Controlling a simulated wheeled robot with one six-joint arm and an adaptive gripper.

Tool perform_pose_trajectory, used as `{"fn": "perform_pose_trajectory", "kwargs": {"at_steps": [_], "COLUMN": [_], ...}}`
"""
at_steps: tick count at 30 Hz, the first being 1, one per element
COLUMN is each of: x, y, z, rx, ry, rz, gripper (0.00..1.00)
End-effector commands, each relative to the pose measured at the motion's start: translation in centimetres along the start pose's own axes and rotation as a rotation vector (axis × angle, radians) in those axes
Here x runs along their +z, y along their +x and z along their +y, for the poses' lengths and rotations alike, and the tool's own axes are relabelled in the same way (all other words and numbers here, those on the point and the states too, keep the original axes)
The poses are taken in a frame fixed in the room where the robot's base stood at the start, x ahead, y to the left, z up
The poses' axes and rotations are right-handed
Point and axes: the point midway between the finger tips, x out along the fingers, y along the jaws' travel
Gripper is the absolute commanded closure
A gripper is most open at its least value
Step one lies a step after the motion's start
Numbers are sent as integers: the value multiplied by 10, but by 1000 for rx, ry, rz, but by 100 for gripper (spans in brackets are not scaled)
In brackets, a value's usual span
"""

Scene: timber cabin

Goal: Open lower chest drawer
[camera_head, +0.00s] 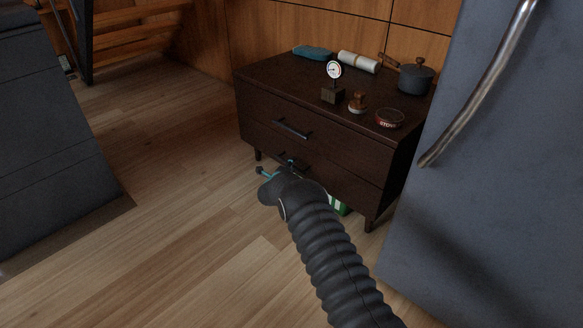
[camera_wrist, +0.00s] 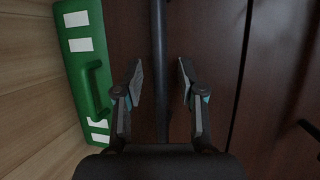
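The dark brown chest (camera_head: 258,118) stands against the wood wall with two drawers, both looking closed. The lower drawer (camera_head: 338,188) is partly hidden behind my arm. Its dark handle (camera_head: 297,167) shows just past my gripper (camera_head: 277,168). In the wrist view a dark bar (camera_wrist: 160,60), which looks like this handle, runs between the two fingers of my gripper (camera_wrist: 160,78). The fingers are open, one on each side of the bar, with gaps on both sides. The upper drawer's handle (camera_head: 292,129) is above.
A green case (camera_wrist: 85,75) with white patches lies on the floor by the chest's underside. A grey fridge-like door (camera_head: 490,190) stands close on the right. A gauge, stamp, tin, pot (camera_head: 415,78) and roll sit on top.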

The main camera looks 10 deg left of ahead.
Motion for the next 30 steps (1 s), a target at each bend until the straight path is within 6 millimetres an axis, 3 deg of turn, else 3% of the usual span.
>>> {"fn": "perform_pose_trajectory", "kwargs": {"at_steps": [7,12,23,30], "x": [0,0,1,13], "y": [0,0,-2,-28], "z": [0,0,1,6], "rx": [0,0,1,2], "ry": [0,0,0,-1], "rz": [0,0,-1,-2], "gripper": [61,100,100,100]}}
